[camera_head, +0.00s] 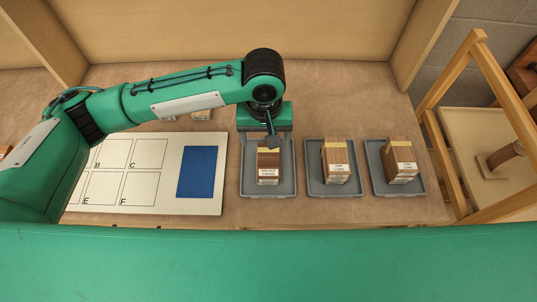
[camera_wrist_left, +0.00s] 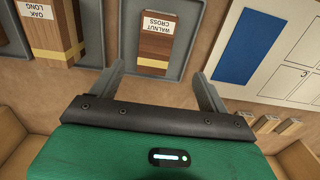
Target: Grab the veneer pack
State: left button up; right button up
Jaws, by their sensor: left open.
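Three wood veneer packs stand in separate grey trays. The left pack (camera_head: 268,163) is labelled "WALNUT CROSS" in the left wrist view (camera_wrist_left: 156,47). The middle pack (camera_head: 338,158) is lighter, and what looks like the same pack reads "OAK LONG" in the left wrist view (camera_wrist_left: 50,32). The right pack (camera_head: 400,158) has a label too small to read. My left gripper (camera_head: 268,146) is open and empty above the left tray (camera_head: 268,190). In the left wrist view its fingers (camera_wrist_left: 162,82) are spread wider than the walnut pack, which lies just ahead of them. My right gripper is out of view.
A white board (camera_head: 150,202) with lettered squares and a blue rectangle (camera_head: 197,172) lies left of the trays. A wooden frame (camera_head: 445,165) stands at the right. The table behind the middle and right trays is clear.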

pick_arm(q)
send_over(268, 159)
jog(key=f, duration=0.4)
jog(key=shift+s+a+f, duration=0.1)
jog(key=shift+s+a, duration=0.05)
jog(key=shift+a, duration=0.2)
jog(key=shift+f, duration=0.25)
jog(key=shift+d+f+p, duration=0.2)
jog(key=shift+f+p, duration=0.5)
jog(key=f+p, duration=0.1)
jog(key=f, duration=0.2)
jog(key=shift+d+f, duration=0.2)
jog(key=shift+f, duration=0.25)
jog(key=c, duration=1.1)
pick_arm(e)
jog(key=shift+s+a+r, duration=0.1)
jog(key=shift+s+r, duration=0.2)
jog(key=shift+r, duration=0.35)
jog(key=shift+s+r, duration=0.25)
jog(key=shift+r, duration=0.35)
pick_arm(q)
jog(key=shift+r, duration=0.1)
